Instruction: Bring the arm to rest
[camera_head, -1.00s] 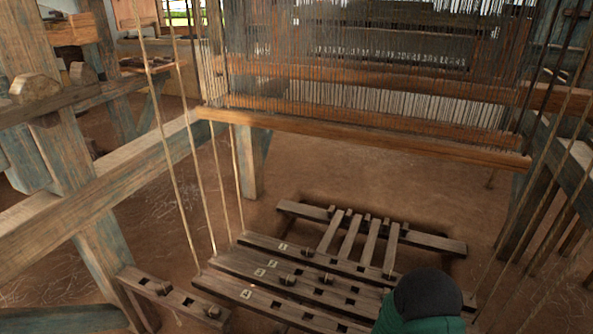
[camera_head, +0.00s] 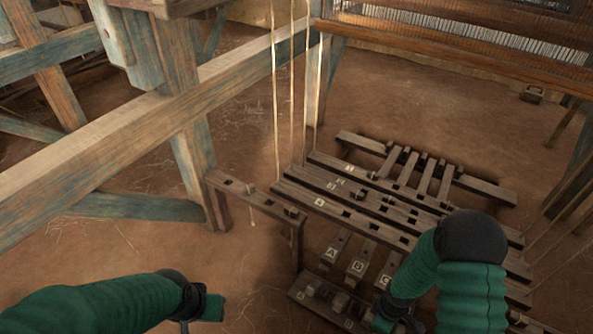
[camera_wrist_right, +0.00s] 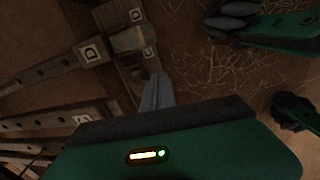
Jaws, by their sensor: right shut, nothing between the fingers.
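My right arm (camera_head: 465,270) comes down at the lower right in the head view, its elbow over the slatted frame. My right gripper (camera_wrist_right: 157,92) is shut and empty in the right wrist view, its grey fingertips close to a wooden piece with lettered blocks (camera_wrist_right: 90,52). In the head view its fingers are mostly hidden at the bottom edge. My left arm (camera_head: 100,305) reaches in from the lower left. My left gripper (camera_head: 198,308) is above bare floor at the bottom edge, apart from the wooden parts. Its fingers do not show clearly.
Dark slatted treadle beams (camera_head: 350,205) with pale letter marks lie beside my right arm. Lettered bars (camera_head: 358,262) and a low block rack (camera_head: 325,300) lie nearer. A long loom beam (camera_head: 130,135) and cords (camera_head: 292,90) stand left. Bare earth floor (camera_head: 250,120) is clear around them.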

